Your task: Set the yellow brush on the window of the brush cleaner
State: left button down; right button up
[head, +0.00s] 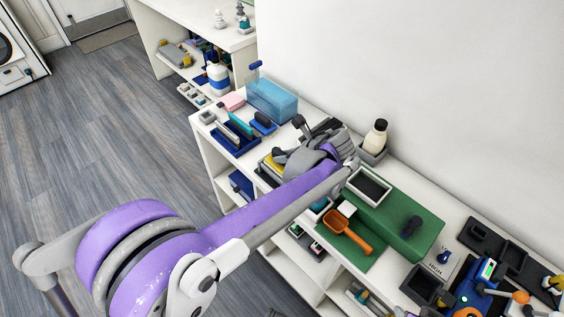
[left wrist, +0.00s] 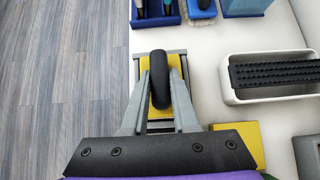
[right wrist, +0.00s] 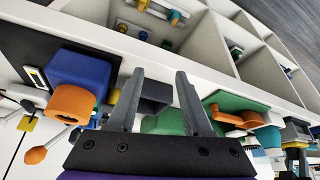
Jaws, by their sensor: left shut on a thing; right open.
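The yellow brush (left wrist: 181,70) has a yellow body and a dark upright handle. My left gripper (left wrist: 161,78) is shut on that handle, with a grey finger on each side. The yellow body shows over a grey-edged frame (left wrist: 185,53), which looks like the brush cleaner. I cannot tell whether it rests on it or hangs just above. The window is hidden under the brush. In the head view, yellow (head: 270,166) shows beside my left gripper (head: 284,157). My right gripper (right wrist: 158,75) is open and empty, apart from the brush.
A white tray with a black bristled block (left wrist: 270,72) stands right of the brush. A yellow block (left wrist: 252,140) lies nearer. A blue tray (head: 236,141) and translucent blue tank (head: 272,98) are beyond. A green box (head: 405,215) and orange scoop (head: 345,228) stand to the right.

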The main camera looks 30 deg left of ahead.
pick_arm(q)
jog(key=shift+r, duration=0.1)
jog(key=shift+r+p, duration=1.95)
jog(key=shift+r, duration=0.75)
jog(key=shift+f, duration=0.15)
